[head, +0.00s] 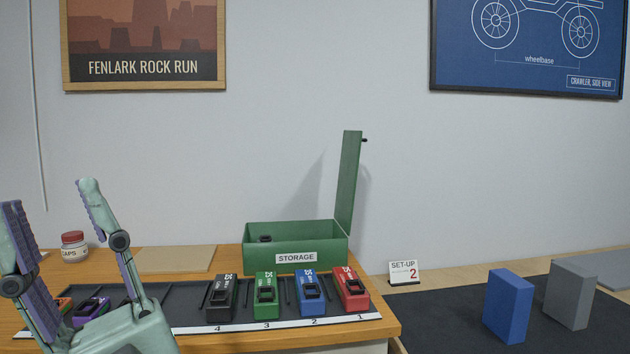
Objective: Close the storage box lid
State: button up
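The green storage box (270,234) stands at the back right of the wooden table, with a white STORAGE label on its front. Its green lid (349,180) stands open, nearly upright, along the box's right side, with a small dark knob near its top.
Black, green, blue and red battery-like packs (266,292) stand in numbered slots before the box. A red-capped jar (74,247) is at the back left. A blue block (508,306) and grey block (571,294) stand on a dark mat at right, near a SET-UP 2 card (404,272).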

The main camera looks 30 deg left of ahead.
aim_at(352, 140)
jog(key=i+l+u, duration=0.1)
jog(key=u, duration=0.3)
jog(key=l+u, duration=0.2)
jog(key=u, duration=0.2)
jog(key=l+u, duration=0.2)
jog(key=u, duration=0.15)
jog(key=l+u, duration=0.25)
jog(key=l, duration=0.35)
jog(key=l+u, duration=0.25)
jog(key=l, duration=0.9)
jog(key=k+l+u, duration=0.1)
jog(key=l, duration=0.45)
jog(key=k+l, duration=0.2)
jog(key=k+l+z, duration=0.1)
jog(key=l, duration=0.3)
jog(key=k+l, duration=0.25)
jog(key=i+l, duration=0.1)
jog(key=i, duration=0.7)
